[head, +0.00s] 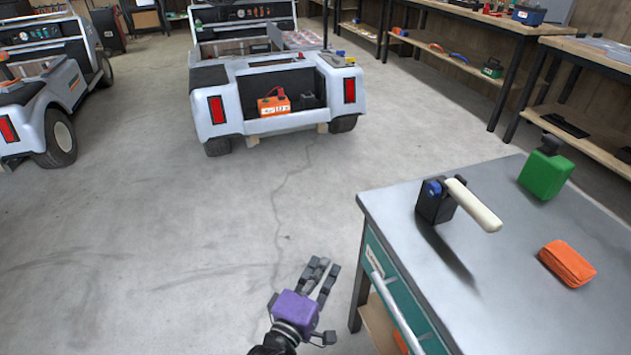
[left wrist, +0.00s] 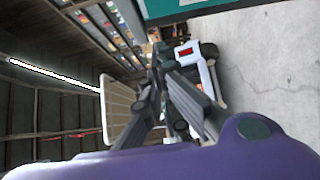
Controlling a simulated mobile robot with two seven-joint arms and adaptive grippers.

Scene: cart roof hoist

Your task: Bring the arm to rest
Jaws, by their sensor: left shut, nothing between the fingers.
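My left gripper (head: 322,270), with a purple body and dark grey fingers, is low in the head view. It hangs over open floor, to the left of the workbench. Its fingers are shut with nothing held, and they point up the picture. In the left wrist view the fingers (left wrist: 165,88) show beyond the purple housing, with a cart partly hidden behind them. My right gripper is in neither view.
The workbench (head: 385,205) at right bears a black clamp-like block with a pale handle (head: 472,205), a green block (head: 545,175) and an orange pouch (head: 567,263). A cart (head: 270,95) holds an orange battery (head: 273,105). Another cart (head: 50,85) stands left. The floor between is clear.

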